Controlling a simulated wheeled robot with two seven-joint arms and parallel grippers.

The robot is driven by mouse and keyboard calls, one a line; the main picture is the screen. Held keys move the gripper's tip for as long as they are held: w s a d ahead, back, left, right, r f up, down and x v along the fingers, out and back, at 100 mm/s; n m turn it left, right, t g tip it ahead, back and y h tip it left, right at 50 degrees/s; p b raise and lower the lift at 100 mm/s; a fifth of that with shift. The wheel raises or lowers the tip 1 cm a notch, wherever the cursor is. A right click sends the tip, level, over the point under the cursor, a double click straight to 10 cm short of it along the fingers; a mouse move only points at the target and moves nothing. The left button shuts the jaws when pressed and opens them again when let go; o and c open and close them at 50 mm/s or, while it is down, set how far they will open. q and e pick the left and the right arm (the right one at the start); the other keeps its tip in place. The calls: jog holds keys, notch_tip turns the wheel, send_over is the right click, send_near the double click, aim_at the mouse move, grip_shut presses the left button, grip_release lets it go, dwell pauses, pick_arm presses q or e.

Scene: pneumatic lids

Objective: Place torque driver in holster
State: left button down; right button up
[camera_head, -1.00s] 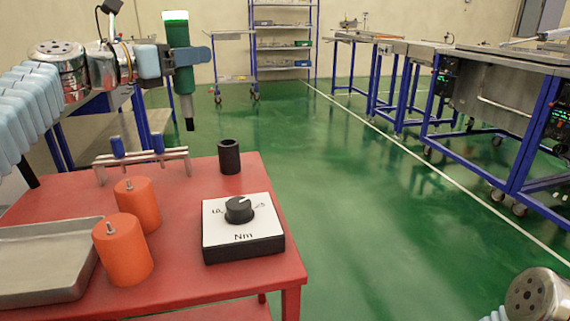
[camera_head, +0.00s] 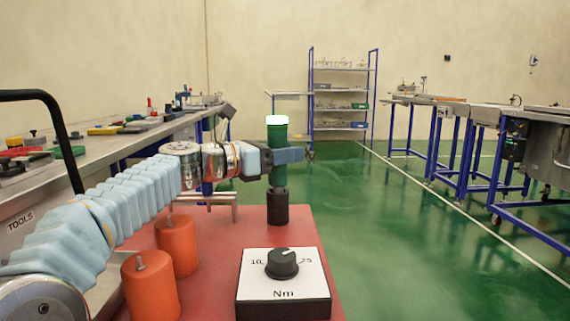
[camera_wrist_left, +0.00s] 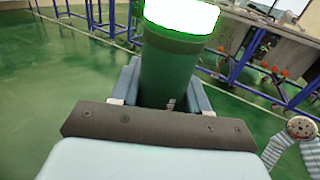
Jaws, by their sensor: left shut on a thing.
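The torque driver (camera_head: 278,150) is a green cylinder with a white top. It stands upright, and its lower end meets the top of the black holster (camera_head: 278,206), a short tube on the red cart. Its tip is hidden, so how deep it sits I cannot tell. My left gripper (camera_head: 290,155) is shut on the driver's green body, above the holster. In the left wrist view the driver (camera_wrist_left: 172,70) fills the space between the fingers. My right gripper is not in view in the head view.
The red cart (camera_head: 215,255) also holds two orange cylinders (camera_head: 176,244) (camera_head: 150,288), a dial box marked Nm (camera_head: 283,285) and a metal rack (camera_head: 222,199). A long bench (camera_head: 100,150) with tools stands at left. Green floor is clear at right.

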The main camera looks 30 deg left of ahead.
pick_arm(q)
jog(key=shift+f, duration=0.25)
jog(key=c, duration=1)
grip_release()
jog(key=shift+f, duration=0.15)
jog(key=o, duration=0.4)
jog(key=shift+o, duration=0.2)
jog(key=shift+s+r, duration=0.1)
jog(key=shift+r, duration=0.15)
jog(key=v, duration=1.2)
jog(key=shift+f, duration=0.15)
